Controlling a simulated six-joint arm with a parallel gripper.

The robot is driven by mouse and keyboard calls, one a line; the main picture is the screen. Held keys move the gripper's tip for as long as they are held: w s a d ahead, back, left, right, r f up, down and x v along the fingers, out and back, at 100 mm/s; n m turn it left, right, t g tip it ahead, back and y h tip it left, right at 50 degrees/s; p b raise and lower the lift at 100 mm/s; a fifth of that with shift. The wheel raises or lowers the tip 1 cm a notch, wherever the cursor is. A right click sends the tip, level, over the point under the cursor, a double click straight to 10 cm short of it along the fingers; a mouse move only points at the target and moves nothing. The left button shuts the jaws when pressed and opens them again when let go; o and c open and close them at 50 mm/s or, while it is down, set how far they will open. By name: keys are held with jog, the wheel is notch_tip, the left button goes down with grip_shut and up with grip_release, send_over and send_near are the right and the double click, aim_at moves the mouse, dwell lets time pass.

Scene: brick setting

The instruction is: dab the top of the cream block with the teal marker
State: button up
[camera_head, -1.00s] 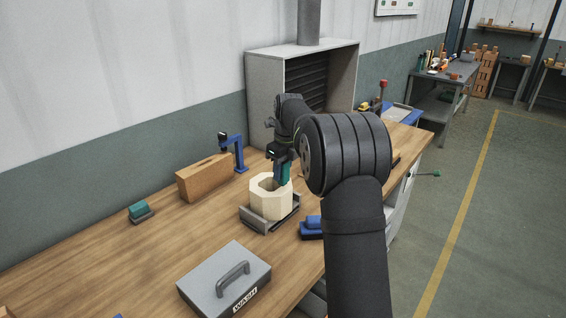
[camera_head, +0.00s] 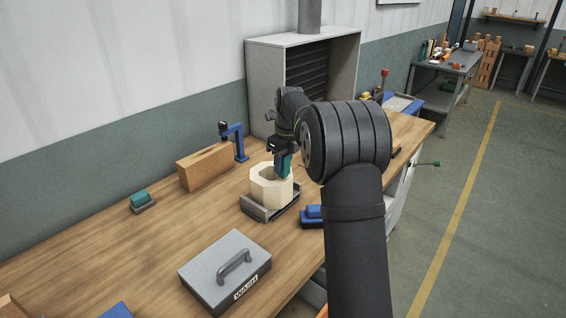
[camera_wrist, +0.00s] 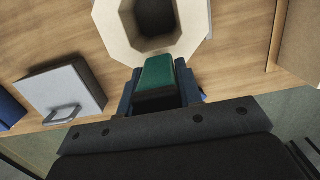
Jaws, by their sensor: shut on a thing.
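The cream block (camera_head: 271,192) is an upright octagonal ring with a dark central hole, standing in a grey holder (camera_head: 264,213) on the bench. Its top rim also shows at the top of the wrist view (camera_wrist: 117,38). My gripper (camera_head: 281,150) is shut on the teal marker (camera_head: 284,166), above the block's back right side. In the wrist view the marker (camera_wrist: 158,76) sits between the blue fingers, its far end overlapping the block's rim. I cannot tell whether it touches the rim.
A grey box labelled WASH (camera_head: 215,262) lies in front. A wooden block (camera_head: 206,167), a blue stand (camera_head: 239,147) and a small teal-topped pad (camera_head: 141,200) are left. A blue-topped block (camera_head: 312,214) sits right of the holder. A grey hood (camera_head: 270,85) stands behind.

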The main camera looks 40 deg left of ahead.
jog(key=shift+f, duration=0.6)
dwell(1.1)
jog(key=shift+r, duration=3.55)
jog(key=w+d+f+n, duration=0.35)
jog(key=d+f, duration=0.25)
jog(key=d, duration=0.2)
jog(key=w+d+f+n+g, duration=0.1)
jog(key=w+d+f+n, duration=0.1)
jog(key=w+d+f, duration=0.5)
jog(key=w+d+f+n, duration=0.2)
jog(key=d+f+n, duration=0.15)
jog(key=d, duration=0.65)
jog(key=s+d+f+n, duration=0.2)
jog(key=d+f+n, duration=0.1)
jog(key=d, duration=0.6)
jog(key=s+d+f+n+h, duration=0.1)
jog(key=s+d+f+n, duration=0.1)
jog(key=d+f, duration=0.4)
jog(key=s+d+f+n, duration=0.3)
jog(key=d+f+n, duration=0.1)
jog(key=d, duration=0.8)
jog(key=shift+f, duration=0.65)
